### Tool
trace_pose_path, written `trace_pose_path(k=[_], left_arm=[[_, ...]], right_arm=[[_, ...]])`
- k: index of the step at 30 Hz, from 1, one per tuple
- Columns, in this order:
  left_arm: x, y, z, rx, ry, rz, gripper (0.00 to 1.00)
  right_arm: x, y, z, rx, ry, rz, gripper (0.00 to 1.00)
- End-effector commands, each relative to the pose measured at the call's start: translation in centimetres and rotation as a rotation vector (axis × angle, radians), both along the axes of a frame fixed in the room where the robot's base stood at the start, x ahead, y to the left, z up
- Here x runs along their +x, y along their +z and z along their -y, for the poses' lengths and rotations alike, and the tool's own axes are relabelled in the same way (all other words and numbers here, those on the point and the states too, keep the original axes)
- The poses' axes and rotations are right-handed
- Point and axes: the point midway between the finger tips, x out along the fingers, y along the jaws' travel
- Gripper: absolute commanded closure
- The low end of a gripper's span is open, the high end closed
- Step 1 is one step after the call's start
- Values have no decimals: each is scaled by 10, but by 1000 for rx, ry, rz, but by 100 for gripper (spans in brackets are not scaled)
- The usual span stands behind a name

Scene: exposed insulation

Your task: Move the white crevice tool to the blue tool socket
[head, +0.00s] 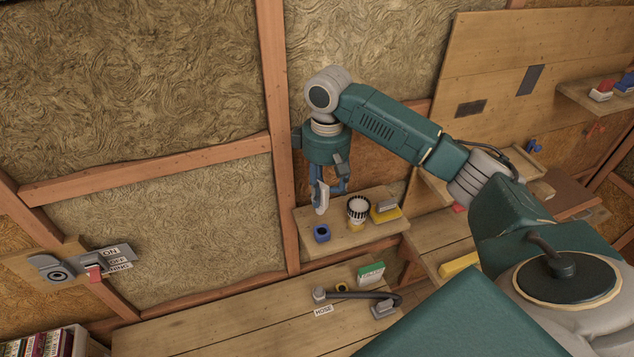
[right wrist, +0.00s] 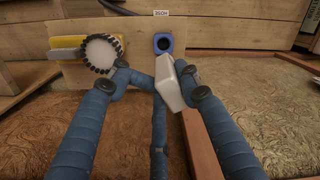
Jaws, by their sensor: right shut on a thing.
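The white crevice tool (head: 321,198) is held in my right gripper (head: 329,188), pointing down above the small wooden shelf. In the right wrist view the white tool (right wrist: 175,84) lies between the blue fingers of the right gripper (right wrist: 160,84), against the right-hand finger. The blue tool socket (head: 322,233) sits at the shelf's left end, below the tool and apart from it. In the right wrist view the blue socket (right wrist: 163,43) shows its dark round opening just beyond the tool's end. My left gripper is not in view.
A round black-and-white brush (head: 358,209) and a yellow-and-grey tool (head: 386,210) stand on the same shelf (head: 345,241), right of the socket. A wooden post (head: 279,150) rises close to the left. Below, a bench holds a hose (head: 350,295) and a green-and-white box (head: 370,273).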

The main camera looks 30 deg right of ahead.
Motion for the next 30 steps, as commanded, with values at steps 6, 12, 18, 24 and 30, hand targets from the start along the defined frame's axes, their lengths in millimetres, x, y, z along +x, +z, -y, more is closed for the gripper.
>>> trace_pose_path(k=[6,12,18,24,30], left_arm=[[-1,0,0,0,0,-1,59],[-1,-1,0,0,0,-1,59],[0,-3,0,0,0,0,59],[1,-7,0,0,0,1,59],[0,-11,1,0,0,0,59]], right_arm=[[0,0,0,0,0,0,100],[-1,-1,0,0,13,-1,100],[-1,-12,0,1,14,-2,100],[-2,-31,0,-1,14,-3,100],[-2,-49,0,0,13,-3,100]])
